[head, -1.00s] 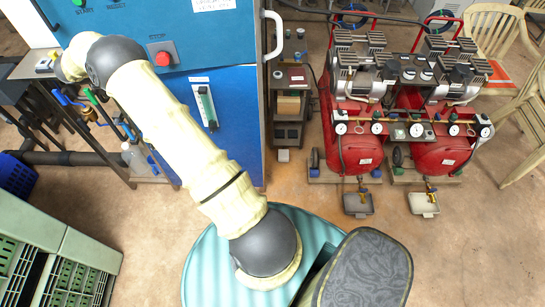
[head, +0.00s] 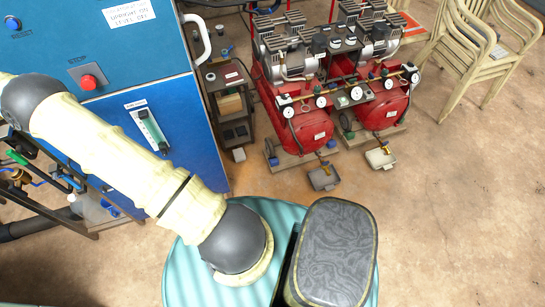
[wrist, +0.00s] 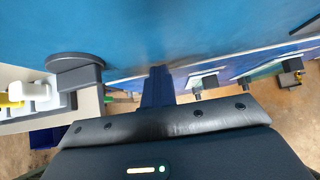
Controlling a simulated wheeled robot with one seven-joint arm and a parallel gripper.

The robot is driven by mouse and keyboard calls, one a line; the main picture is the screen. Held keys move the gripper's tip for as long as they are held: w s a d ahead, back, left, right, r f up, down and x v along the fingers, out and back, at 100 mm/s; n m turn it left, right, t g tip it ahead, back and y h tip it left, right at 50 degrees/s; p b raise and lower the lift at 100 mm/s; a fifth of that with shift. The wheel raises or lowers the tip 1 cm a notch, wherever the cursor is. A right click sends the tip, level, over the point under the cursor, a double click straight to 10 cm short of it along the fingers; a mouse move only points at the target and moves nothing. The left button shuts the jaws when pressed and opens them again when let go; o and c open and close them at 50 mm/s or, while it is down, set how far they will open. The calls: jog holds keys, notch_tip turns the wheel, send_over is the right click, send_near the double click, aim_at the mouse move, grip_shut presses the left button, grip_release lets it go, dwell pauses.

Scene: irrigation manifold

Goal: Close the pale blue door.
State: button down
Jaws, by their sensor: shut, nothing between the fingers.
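The door is most likely the lighter blue upper panel (head: 50,50) of the blue cabinet at the left of the head view. It carries a red button (head: 89,82) and a white label. I cannot tell how far it stands open. In the wrist view a large blue face (wrist: 150,30), probably this panel, fills the top, close in front of my gripper (wrist: 158,82). The gripper's fingers are shut and empty; whether they touch the face is unclear. In the head view my arm leaves at the left edge, so my gripper is hidden there.
A white handle (head: 198,38) is on the cabinet's right side. A deeper blue lower panel (head: 190,120) carries a flow gauge (head: 148,128). A small dark shelf (head: 232,105) and red compressors (head: 300,130) stand to the right. Pipes are at the lower left.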

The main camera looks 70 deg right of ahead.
jog(key=shift+d+r, duration=0.5)
jog(key=shift+d, duration=0.2)
jog(key=s+a+r+b, duration=0.6)
jog(key=a, duration=0.4)
jog(key=shift+s+b, duration=0.3)
jog(key=shift+s, duration=0.05)
